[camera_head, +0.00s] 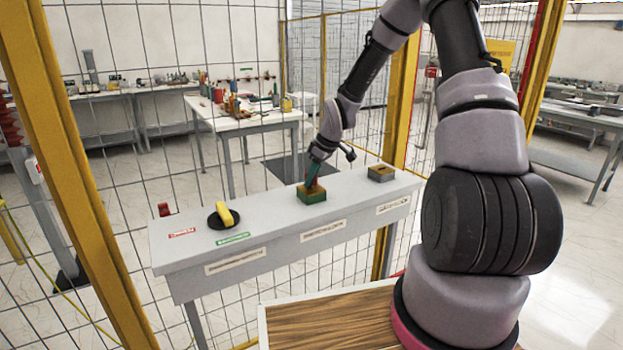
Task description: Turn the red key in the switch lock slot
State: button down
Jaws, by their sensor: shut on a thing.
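The switch lock is a small green and tan block (311,194) on the middle of the grey panel. My gripper (313,180) points down at it from above and is shut on the red key, of which a small reddish part (312,186) shows between the fingers and the block. The key's lower end and the slot are hidden, so I cannot tell how far in it sits or how it is turned.
The grey panel (285,222) carries a yellow handle on a black disc (223,216), a small red part (164,209) at the left and a grey-brown block (381,173) at the right. A mesh fence with yellow posts (75,160) stands around it. A wooden tabletop (330,322) lies in front.

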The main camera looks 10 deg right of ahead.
jog(key=shift+d+n+g+y, duration=0.1)
jog(key=shift+n+g+y, duration=0.25)
jog(key=shift+n, duration=0.65)
jog(key=n+g, duration=0.1)
jog(key=n, duration=0.2)
jog(key=shift+y, duration=0.25)
jog(key=shift+n, duration=0.5)
jog(key=shift+g, duration=0.25)
jog(key=n+g, duration=0.1)
jog(key=n, duration=0.2)
jog(key=n+g, duration=0.1)
jog(key=n, duration=0.2)
